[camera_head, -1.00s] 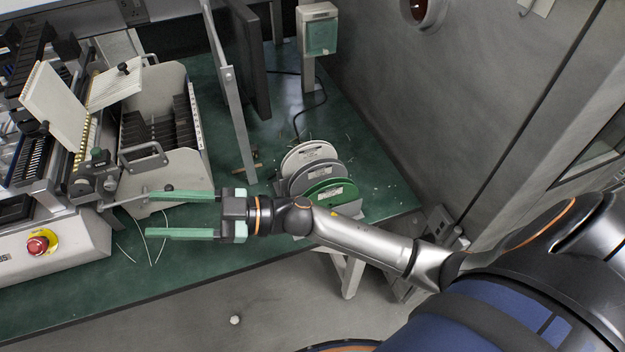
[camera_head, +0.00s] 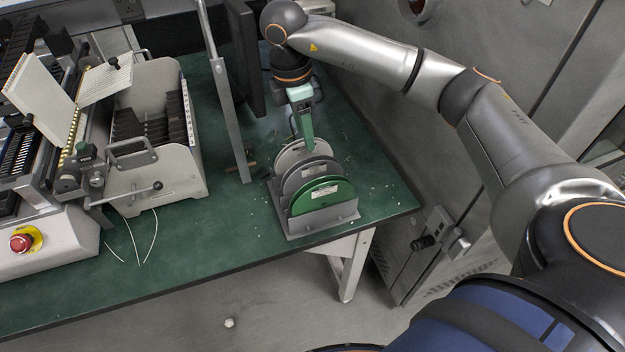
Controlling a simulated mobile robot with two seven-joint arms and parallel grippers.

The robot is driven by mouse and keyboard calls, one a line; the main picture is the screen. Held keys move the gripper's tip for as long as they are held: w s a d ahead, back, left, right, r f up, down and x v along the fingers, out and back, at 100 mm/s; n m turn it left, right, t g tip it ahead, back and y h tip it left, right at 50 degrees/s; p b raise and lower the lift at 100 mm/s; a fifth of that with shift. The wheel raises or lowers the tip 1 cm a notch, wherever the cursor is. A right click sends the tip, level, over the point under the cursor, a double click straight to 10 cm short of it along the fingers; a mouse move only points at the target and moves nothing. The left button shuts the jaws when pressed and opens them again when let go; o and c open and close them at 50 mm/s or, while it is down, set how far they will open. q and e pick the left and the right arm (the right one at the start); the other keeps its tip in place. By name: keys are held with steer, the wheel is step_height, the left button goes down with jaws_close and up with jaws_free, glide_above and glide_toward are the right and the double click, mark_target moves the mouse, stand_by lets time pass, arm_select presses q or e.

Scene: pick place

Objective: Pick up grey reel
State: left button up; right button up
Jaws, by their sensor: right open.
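A grey reel (camera_head: 309,173) stands upright in a grey rack (camera_head: 322,223), between a green reel (camera_head: 318,197) in front and a paler, whitish reel (camera_head: 291,154) behind. My right gripper (camera_head: 304,143) points down from above at the back of the rack. Its green fingers overlap the top of the pale reel in the view, and I cannot tell whether they touch it. One finger largely hides the other. The gripper holds nothing that I can see. My left gripper is not in view.
The rack stands near the right front corner of the green table (camera_head: 222,240). A metal post (camera_head: 232,125) rises left of it. A machine with a grey tray (camera_head: 165,180) and a red stop button (camera_head: 21,243) fills the left. The table front between them is mostly clear.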

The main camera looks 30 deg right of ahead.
mark_target(313, 164)
steer(key=f, duration=0.6)
steer(key=shift+s+d+p, duration=0.1)
steer(key=shift+d+p, duration=0.2)
steer(key=shift+d, duration=0.05)
steer(key=f, duration=0.2)
steer(key=d+f+p, duration=0.1)
steer(key=f, duration=0.1)
steer(key=shift+s+d+f, duration=0.1)
steer(key=shift+f, duration=0.5)
jaws_close()
stand_by(0.4)
